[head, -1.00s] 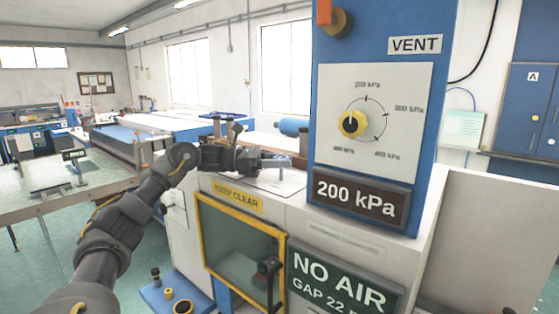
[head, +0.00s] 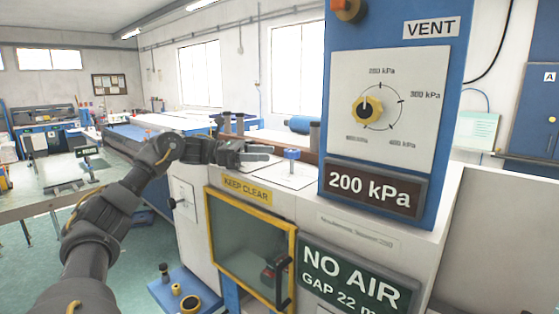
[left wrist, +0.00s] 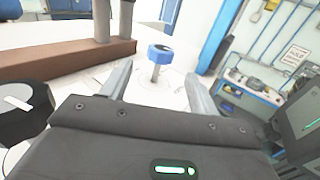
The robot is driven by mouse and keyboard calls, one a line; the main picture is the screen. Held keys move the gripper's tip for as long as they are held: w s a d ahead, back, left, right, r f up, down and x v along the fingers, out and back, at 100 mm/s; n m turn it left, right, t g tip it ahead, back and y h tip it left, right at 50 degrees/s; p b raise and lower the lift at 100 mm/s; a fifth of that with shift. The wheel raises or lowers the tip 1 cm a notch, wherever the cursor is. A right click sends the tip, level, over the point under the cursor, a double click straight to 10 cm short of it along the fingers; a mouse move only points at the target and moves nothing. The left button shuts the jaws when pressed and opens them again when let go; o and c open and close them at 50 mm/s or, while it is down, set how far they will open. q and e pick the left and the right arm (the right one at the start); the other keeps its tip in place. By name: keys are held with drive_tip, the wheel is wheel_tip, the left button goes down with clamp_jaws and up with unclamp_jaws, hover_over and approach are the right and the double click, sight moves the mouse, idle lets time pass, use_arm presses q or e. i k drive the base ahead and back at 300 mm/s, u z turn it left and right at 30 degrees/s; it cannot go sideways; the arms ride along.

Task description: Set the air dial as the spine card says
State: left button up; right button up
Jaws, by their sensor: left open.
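The air dial has a yellow knob with a dark centre (head: 367,109) on a white plate (head: 425,118). Its printed marks include 200 kPa at the top and 300 kPa at upper right. The lower labels are blurred. The display (head: 369,192) below reads 200 kPa. My left gripper (head: 268,153) is open and empty, left of the dial and lower than it, over the white cabinet top. Its two fingers (left wrist: 158,90) are apart in the left wrist view, with a blue-topped post (left wrist: 159,52) beyond them. I cannot make out a spine card. My right gripper is not in view.
The blue-topped post (head: 291,154) stands on the cabinet top. The blue dial column (head: 447,70) rises to its right. Below are a yellow-framed window marked KEEP CLEAR (head: 247,190) and a NO AIR sign (head: 352,275). A brown rail (left wrist: 60,63) lies close to the left gripper.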

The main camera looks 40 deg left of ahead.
sight(368, 109)
drive_tip(key=k, duration=1)
